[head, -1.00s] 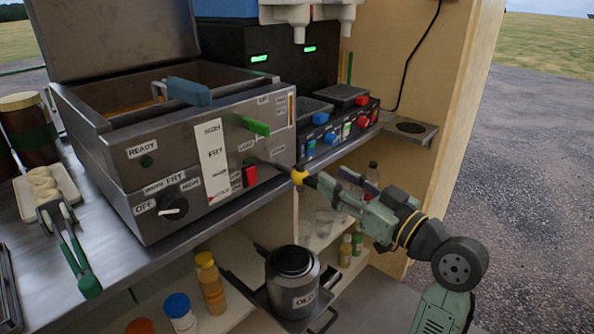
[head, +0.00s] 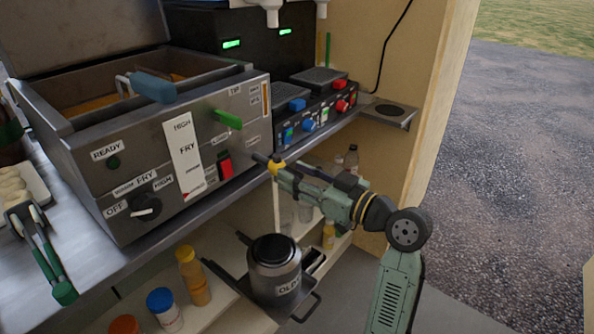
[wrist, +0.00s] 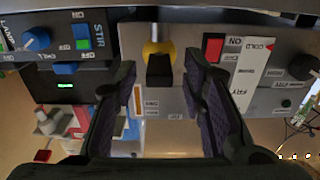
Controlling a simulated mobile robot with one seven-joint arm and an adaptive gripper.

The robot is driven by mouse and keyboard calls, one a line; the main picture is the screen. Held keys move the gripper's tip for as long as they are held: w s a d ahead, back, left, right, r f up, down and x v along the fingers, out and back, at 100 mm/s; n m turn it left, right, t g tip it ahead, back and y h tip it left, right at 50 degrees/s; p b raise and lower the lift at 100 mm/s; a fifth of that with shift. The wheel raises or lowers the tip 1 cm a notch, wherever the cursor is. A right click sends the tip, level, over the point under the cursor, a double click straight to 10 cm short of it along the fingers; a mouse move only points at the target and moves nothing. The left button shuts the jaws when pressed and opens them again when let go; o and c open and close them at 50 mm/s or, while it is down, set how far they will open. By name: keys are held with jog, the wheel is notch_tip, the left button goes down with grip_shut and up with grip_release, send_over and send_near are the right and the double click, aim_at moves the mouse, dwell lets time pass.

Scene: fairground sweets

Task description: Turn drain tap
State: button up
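The drain tap, a short metal pipe with a yellow collar (head: 277,168) and a black handle, sticks out of the fryer's front (head: 195,155) at its lower right. In the wrist view the yellow collar (wrist: 158,50) and black handle (wrist: 160,71) show at top centre, between my fingers' tips as seen. My gripper (head: 287,178) is open, its fingers pointing at the tap. In the wrist view my gripper (wrist: 160,63) shows a clear gap on both sides of the handle; contact is not visible.
A red switch (head: 225,165) and green lever (head: 228,118) are on the fryer's front. A knob panel (head: 320,120) is to the right. Bottles (head: 193,275) stand on the lower shelf.

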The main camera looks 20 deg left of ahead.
jog(key=shift+w+a, duration=0.1)
jog(key=shift+a, duration=0.1)
grip_shut()
dwell(0.4)
